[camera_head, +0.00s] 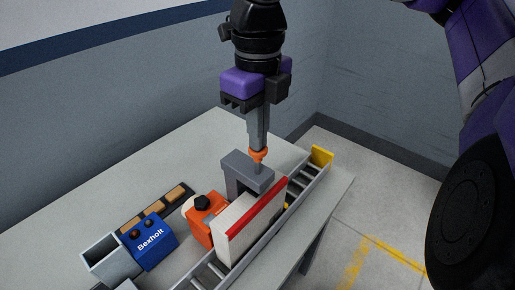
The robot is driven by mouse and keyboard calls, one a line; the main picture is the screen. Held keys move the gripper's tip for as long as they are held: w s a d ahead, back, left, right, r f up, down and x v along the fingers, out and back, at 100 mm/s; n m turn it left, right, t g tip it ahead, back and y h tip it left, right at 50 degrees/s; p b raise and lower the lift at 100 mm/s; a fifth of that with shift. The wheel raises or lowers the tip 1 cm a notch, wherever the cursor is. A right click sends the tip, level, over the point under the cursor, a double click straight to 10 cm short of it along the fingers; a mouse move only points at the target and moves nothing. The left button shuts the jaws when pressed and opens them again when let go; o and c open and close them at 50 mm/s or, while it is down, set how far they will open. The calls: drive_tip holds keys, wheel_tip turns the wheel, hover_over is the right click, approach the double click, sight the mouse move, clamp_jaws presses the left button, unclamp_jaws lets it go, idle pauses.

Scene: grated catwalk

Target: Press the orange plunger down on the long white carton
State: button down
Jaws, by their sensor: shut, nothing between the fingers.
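The long white carton (241,235) with a red top edge stands upright on a roller track. A grey bracket (247,172) reaches over the carton's far end. The orange plunger (258,154) stands on top of this bracket, above the carton. My gripper (258,148) points straight down with its fingers shut and empty. Its fingertips are at the plunger's top and appear to touch it, but a small gap cannot be ruled out.
The roller track (310,187) runs along the table's right edge to a yellow end stop (321,156). An orange unit with a black knob (202,203), a blue Bexholt box (149,243), a grey open bin (108,262) and a dark tray of tan blocks (155,208) stand left. The table's back (190,150) is clear.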

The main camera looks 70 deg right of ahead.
drive_tip(key=shift+f+b, duration=0.9)
drive_tip(key=shift+b, duration=0.05)
drive_tip(key=shift+r, duration=0.1)
wheel_tip(320, 180, up, 10)
drive_tip(key=p, duration=0.4)
drive_tip(key=shift+f+p, duration=0.25)
drive_tip(key=shift+p, duration=0.05)
idle(0.3)
idle(0.6)
